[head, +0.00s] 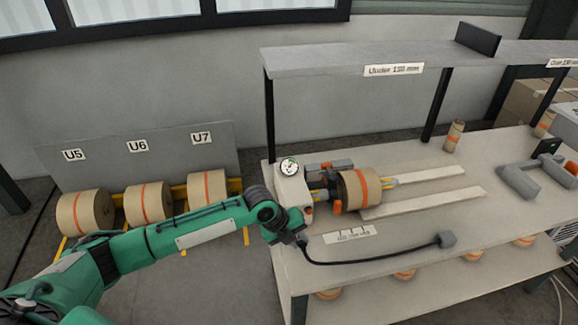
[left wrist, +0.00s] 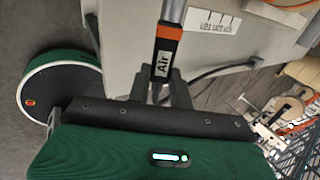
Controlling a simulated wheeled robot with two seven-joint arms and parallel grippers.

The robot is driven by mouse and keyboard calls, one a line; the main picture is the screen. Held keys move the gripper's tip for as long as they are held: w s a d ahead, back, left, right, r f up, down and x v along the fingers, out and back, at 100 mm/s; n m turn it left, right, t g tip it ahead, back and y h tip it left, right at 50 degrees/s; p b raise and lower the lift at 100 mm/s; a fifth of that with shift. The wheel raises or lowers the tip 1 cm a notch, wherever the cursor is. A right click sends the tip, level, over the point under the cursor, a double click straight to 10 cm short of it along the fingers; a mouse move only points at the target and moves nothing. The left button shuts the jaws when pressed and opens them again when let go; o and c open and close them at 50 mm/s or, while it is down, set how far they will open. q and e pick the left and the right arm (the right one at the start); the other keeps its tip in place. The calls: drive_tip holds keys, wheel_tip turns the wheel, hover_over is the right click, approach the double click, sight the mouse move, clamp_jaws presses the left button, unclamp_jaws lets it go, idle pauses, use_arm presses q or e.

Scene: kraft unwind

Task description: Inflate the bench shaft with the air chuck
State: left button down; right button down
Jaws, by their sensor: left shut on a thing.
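The bench shaft (head: 391,182) lies across the bench through a brown roll (head: 352,190) with an orange band. A pale unit with a round gauge (head: 289,167) is at the shaft's left end. My left gripper (head: 290,234) is at the bench's left edge, close to that unit. The chuck is mostly hidden in the head view. Whether its tip touches the shaft cannot be told. My right gripper is not in view.
A shelf (head: 345,58) on dark posts stands over the bench's back. Rolls sit at left under signs U5, U6 and U7. Pale strips (head: 425,203) lie right of the roll.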

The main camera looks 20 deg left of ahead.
use_arm(q)
drive_tip(key=s+d+p, duration=0.1)
drive_tip(key=s, duration=0.1)
drive_tip(key=s+d, duration=0.1)
drive_tip(key=shift+s+d+p, duration=0.3)
drive_tip(key=shift+s+p, duration=0.05)
drive_tip(key=shift+p, duration=0.05)
idle(0.4)
